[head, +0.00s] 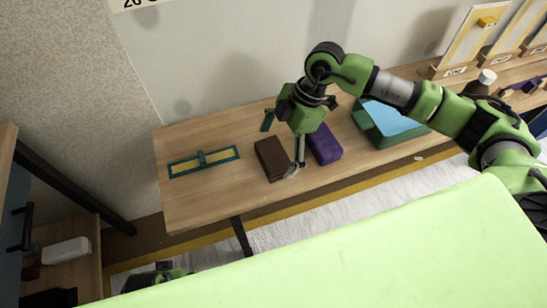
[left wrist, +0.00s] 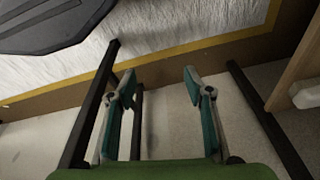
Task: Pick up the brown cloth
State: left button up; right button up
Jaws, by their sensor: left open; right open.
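The brown cloth (head: 270,158), a folded dark brown block, lies on the wooden table in the head view. My right gripper (head: 280,149) is open above it, its fingers spread to either side of the cloth's far and near ends. One fingertip looks close to the near right corner of the cloth; I cannot tell whether it touches. My left gripper (left wrist: 160,82) is open and empty in the left wrist view, over the floor, with table legs around it. The brown cloth does not show in that view.
On the wooden table (head: 195,203), a purple folded cloth (head: 324,146) lies just right of the brown one. A teal tool with a yellow strip (head: 203,161) lies left. A blue and green container (head: 395,123) stands further right. The wall (head: 220,60) closes the back.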

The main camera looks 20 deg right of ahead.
jog(key=shift+x, duration=1.2)
pick_arm(q)
jog(key=shift+r, duration=0.75)
jog(key=shift+w, duration=0.1)
pick_arm(e)
jog(key=c, duration=1.2)
jog(key=shift+r, duration=0.15)
